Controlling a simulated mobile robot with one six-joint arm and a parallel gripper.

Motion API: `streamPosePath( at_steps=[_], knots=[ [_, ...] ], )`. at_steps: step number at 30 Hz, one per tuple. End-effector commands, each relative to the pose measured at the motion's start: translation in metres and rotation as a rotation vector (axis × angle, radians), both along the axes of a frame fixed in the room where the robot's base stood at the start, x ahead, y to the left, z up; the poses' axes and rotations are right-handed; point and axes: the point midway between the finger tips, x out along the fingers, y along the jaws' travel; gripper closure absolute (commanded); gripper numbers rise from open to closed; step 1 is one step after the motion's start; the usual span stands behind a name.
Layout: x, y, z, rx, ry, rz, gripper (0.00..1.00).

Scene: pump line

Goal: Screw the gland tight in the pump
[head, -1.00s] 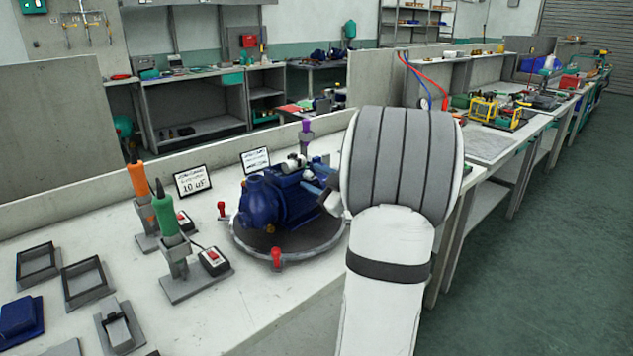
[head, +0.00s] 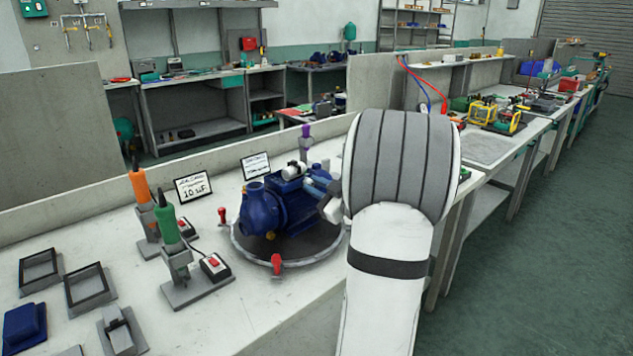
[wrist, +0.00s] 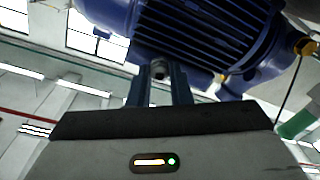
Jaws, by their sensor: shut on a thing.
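The blue pump (head: 283,212) sits on a round dark turntable (head: 300,248) on the bench. In the wrist view the finned pump body (wrist: 205,35) fills the top. My gripper (head: 322,184) is at the pump's right side, partly hidden by my arm. In the wrist view my gripper (wrist: 158,80) has its two blue fingers close together, shut on a small grey piece, the gland (wrist: 158,69), right against the pump's underside in that picture. I cannot tell how deep the gland sits in the pump.
Red-topped clamps (head: 277,264) stand on the turntable's rim. An orange screwdriver (head: 140,188) and a green screwdriver (head: 166,220) stand in holders to the left. Small cards (head: 193,187) stand behind. Empty frames (head: 87,286) lie at the front left.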

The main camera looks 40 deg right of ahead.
Motion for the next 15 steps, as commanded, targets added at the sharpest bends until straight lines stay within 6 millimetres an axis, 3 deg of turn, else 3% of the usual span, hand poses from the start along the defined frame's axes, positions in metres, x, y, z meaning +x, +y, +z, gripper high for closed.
streamPosePath(
  at_steps=[7,15],
  knots=[
    [0.0001,0.0005,0.0028,0.167,0.027,0.001,1.0],
    [0.0001,0.0005,-0.0005,0.19,0.029,0.001,1.0]
  ],
)
